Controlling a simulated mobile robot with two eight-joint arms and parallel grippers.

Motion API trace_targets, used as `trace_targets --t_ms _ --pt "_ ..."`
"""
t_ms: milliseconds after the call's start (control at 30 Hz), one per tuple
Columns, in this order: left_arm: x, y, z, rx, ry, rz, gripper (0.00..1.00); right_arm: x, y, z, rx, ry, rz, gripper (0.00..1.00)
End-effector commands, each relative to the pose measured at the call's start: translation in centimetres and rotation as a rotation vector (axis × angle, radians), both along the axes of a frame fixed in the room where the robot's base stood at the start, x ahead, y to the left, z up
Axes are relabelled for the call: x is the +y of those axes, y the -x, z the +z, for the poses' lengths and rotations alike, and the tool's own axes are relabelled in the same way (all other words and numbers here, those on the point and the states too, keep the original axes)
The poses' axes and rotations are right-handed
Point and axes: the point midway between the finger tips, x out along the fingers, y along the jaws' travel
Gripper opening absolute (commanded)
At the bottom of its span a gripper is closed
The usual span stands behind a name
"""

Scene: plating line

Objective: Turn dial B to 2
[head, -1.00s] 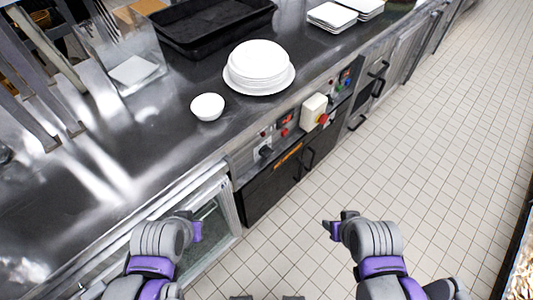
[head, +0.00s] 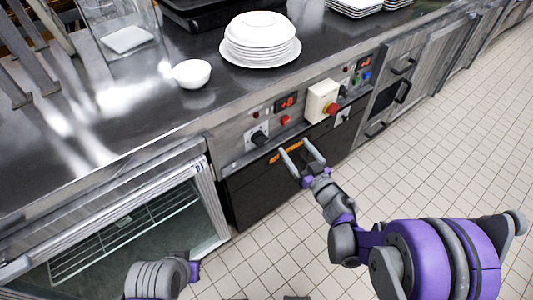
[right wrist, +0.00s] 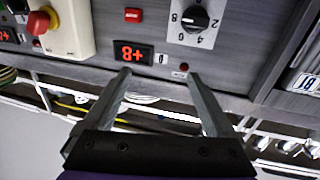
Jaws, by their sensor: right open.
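A black dial (head: 259,137) on a pale plate sits on the front panel under the counter. It also shows in the right wrist view (right wrist: 195,18), upside down, with printed numbers around it. A second dark knob (head: 342,115) is on the panel further right. I cannot read a letter marking either as B, nor the pointer's exact setting. My right gripper (head: 296,146) is open and empty, just in front of and below the panel, right of the first dial. Its fingers (right wrist: 159,73) touch no dial. Only part of my left arm shows, at the bottom; its gripper is hidden.
Beside the first dial are a red display (head: 287,101) and a red button (head: 285,119). A cream box with a red emergency button (head: 332,109) juts out right of them. Plates (head: 262,40) and a bowl (head: 192,73) stand on the counter. The tiled floor is clear.

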Motion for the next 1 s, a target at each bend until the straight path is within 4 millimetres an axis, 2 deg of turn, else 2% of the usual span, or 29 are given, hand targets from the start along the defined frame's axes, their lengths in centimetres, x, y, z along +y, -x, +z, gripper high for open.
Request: trace_targets --t_ms 33,100,200,367,800,1000 --pt "0.0 -0.2 -1.4 0.005 0.0 0.0 0.0 1.0 -0.1 -2.7 0.002 -0.004 0.054 0.9" --pt "0.0 -0.2 -2.0 0.007 0.0 0.0 0.0 2.1 0.2 -4.5 0.007 -0.008 0.117 0.9" --pt "0.0 -0.3 -2.4 0.008 0.0 0.0 0.0 3.0 0.5 -5.9 0.014 -0.012 0.168 0.9" --pt "0.0 -0.3 -2.4 0.008 0.0 0.0 0.0 4.0 -0.2 -6.1 0.016 -0.015 0.186 0.9" --pt "0.0 -0.3 -2.8 0.009 0.0 0.0 0.0 8.5 -6.5 -6.0 0.015 -0.013 0.183 0.9" --pt "0.0 -0.3 -2.9 0.01 0.0 0.0 0.0 9.4 -7.9 -6.0 0.015 -0.013 0.181 0.9"
